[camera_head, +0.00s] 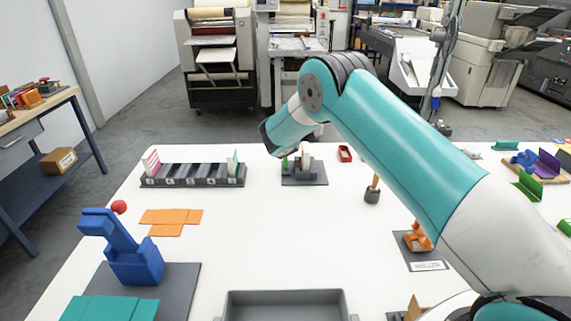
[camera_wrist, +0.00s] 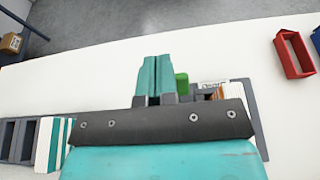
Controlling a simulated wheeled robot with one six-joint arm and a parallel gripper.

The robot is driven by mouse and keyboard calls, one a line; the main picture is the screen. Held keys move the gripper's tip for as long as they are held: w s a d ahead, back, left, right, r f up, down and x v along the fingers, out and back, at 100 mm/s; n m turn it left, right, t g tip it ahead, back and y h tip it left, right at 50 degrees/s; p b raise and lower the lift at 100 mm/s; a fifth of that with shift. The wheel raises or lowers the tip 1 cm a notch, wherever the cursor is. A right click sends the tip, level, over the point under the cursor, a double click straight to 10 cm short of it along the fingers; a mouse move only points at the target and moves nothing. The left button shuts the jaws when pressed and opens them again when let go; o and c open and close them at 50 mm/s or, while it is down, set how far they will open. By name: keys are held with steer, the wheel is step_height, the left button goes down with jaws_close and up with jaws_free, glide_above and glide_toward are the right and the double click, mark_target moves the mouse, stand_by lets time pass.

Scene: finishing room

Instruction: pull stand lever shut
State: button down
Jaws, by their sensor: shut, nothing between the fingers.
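A small dark grey stand (camera_head: 318,180) with stepped blocks sits on the white table at the back centre. A green upright piece (camera_head: 284,163) is at its left side; I cannot tell for certain whether this is the lever. In the wrist view, my gripper (camera_wrist: 156,62) has its two teal fingers shut together and empty. The green piece (camera_wrist: 181,84) stands just to the right of the fingers; I cannot tell if they touch. A white label (camera_wrist: 212,84) and the stand's base show beyond it. The bracket hides much of the stand.
A numbered rack (camera_head: 190,177) stands left of the stand, and a red tray (camera_head: 345,153) lies behind right. A dark cup with a stick (camera_head: 372,196) is to the right. A blue device with a red knob (camera_head: 130,255) is front left. The table's middle is clear.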

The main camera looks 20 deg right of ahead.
steer(key=shift+w+f, duration=0.25)
steer(key=shift+f, duration=0.2)
steer(key=shift+w+d+b, duration=0.1)
steer(key=shift+w+b, duration=0.05)
steer(key=shift+b, duration=0.15)
steer(key=shift+d, duration=0.2)
steer(key=s+r+p, duration=0.1)
steer(key=r+p, duration=0.3)
steer(key=r, duration=0.2)
steer(key=s+a+r+p, duration=0.1)
steer(key=s+r+p, duration=0.1)
steer(key=r+p, duration=0.3)
steer(key=shift+s+a+r, duration=0.25)
steer(key=shift+s+r, duration=0.05)
steer(key=shift+r, duration=0.6)
